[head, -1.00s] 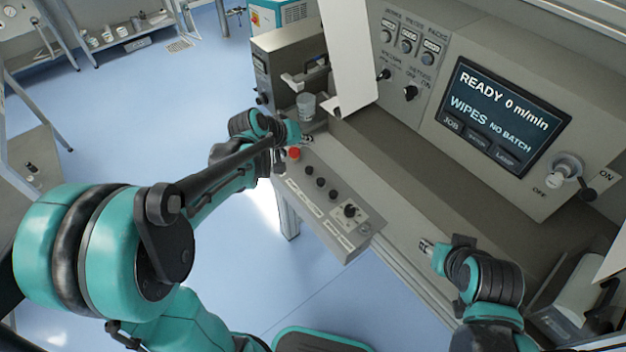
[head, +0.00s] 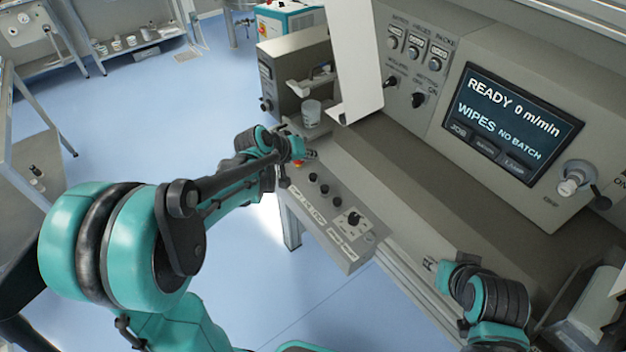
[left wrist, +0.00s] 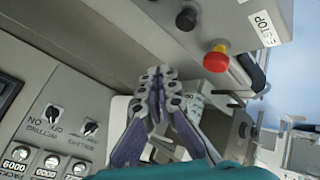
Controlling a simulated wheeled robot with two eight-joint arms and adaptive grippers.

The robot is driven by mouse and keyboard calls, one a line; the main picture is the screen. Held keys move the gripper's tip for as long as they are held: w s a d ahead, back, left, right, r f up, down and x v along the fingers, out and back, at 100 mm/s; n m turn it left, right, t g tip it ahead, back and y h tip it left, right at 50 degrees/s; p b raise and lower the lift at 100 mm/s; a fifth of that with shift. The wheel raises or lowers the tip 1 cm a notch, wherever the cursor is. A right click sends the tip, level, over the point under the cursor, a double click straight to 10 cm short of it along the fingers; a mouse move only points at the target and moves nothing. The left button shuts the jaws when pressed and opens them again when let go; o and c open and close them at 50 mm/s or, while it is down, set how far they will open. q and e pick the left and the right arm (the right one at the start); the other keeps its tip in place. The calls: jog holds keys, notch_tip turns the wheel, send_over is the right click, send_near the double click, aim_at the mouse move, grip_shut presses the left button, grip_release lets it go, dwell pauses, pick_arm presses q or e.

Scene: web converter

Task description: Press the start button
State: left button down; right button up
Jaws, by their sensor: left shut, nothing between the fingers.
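A grey button box (head: 335,232) juts from the machine's front edge in the head view. It carries a row of dark buttons (head: 323,190) and a dark knob (head: 353,218); which button is start cannot be read. A red button (head: 297,163) at the far end is mostly hidden by my left gripper (head: 309,155). In the left wrist view the left gripper (left wrist: 158,74) is shut and empty, beside the red button (left wrist: 216,60) in the picture.
The machine's screen (head: 510,125) reads READY, 0 m/min, WIPES, NO BATCH. A clear cup (head: 311,113) stands behind the left gripper, near a white hanging sheet (head: 355,60). Switches (head: 418,100) are on the upright panel. Blue floor lies open left of the box.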

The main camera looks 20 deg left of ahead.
aim_at(311, 177)
pick_arm(q)
jog(key=shift+f+b, duration=1.65)
jog(key=shift+f, duration=0.95)
pick_arm(e)
jog(key=shift+f, duration=2.05)
pick_arm(q)
jog(key=shift+f+b, duration=0.35)
jog(key=shift+f, duration=0.1)
pick_arm(e)
jog(key=shift+f, duration=0.35)
